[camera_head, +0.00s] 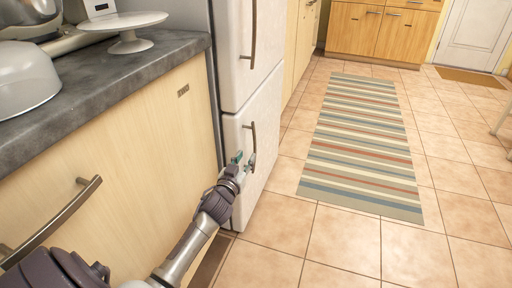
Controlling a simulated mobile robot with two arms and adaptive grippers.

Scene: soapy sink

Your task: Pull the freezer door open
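The white fridge has a lower freezer door (268,110) with a curved metal handle (253,136) on its front. The door looks shut, flush under the upper door. My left gripper (244,160) is at the lower end of this handle. Its teal-tipped fingers show apart, with a small gap between them. The fingers overlap the handle's lower end in the picture; whether they touch it is too small to tell. My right gripper is not in view.
A wooden cabinet front (140,150) with a bar handle (55,222) and a dark countertop (110,75) stand left of the fridge. A white cake stand (130,43) is on the counter. The tiled floor (300,235) and striped rug (365,140) to the right are clear.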

